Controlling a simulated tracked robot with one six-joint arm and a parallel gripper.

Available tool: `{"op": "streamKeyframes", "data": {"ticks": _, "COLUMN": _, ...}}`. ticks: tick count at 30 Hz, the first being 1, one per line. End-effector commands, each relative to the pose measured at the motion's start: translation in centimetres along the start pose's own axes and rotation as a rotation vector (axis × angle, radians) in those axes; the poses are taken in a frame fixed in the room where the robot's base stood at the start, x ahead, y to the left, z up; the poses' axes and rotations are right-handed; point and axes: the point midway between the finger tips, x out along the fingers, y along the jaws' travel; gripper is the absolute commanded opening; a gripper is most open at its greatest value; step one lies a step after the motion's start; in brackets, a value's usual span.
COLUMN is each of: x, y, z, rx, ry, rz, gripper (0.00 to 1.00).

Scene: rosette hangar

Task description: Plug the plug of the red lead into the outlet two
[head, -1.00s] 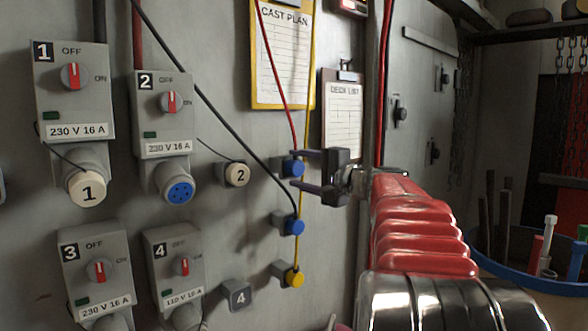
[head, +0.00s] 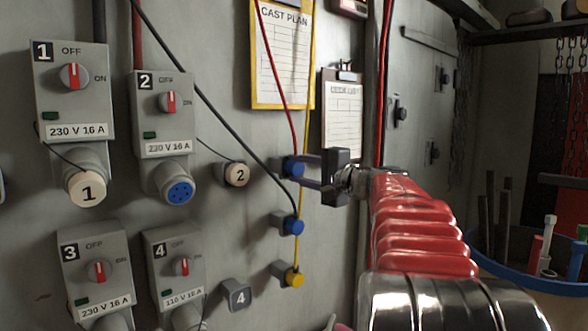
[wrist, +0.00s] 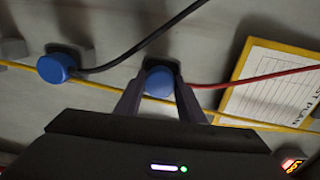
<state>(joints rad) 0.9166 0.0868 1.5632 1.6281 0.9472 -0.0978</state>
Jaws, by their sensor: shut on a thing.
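The blue plug of the red lead (head: 292,167) sits at its holder on the wall, and the red lead (head: 283,95) runs up from it. My gripper (head: 305,169) is shut on this plug; in the wrist view the two fingers (wrist: 160,98) flank the blue plug (wrist: 160,82). Outlet two (head: 177,190) is the open blue socket under the box marked 2, left of my gripper. Its pins or holes face out. The cap marked 2 (head: 237,175) hangs beside it on a cord. The switch on box 2 (head: 170,102) has a red handle standing upright.
A blue plug on a black lead (head: 293,226) and a yellow plug (head: 294,278) sit below on the wall.

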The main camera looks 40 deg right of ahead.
Motion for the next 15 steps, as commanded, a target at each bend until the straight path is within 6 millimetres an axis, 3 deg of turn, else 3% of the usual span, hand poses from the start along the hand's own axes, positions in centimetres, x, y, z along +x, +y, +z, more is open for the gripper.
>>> {"op": "streamKeyframes", "data": {"ticks": 8, "x": 0.0, "y": 0.01, "z": -0.01, "rx": 0.0, "ry": 0.0, "rz": 0.0, "gripper": 0.0}}
{"op": "streamKeyframes", "data": {"ticks": 15, "x": -0.26, "y": -0.05, "z": -0.01, "rx": 0.0, "ry": 0.0, "rz": -0.001, "gripper": 0.0}}
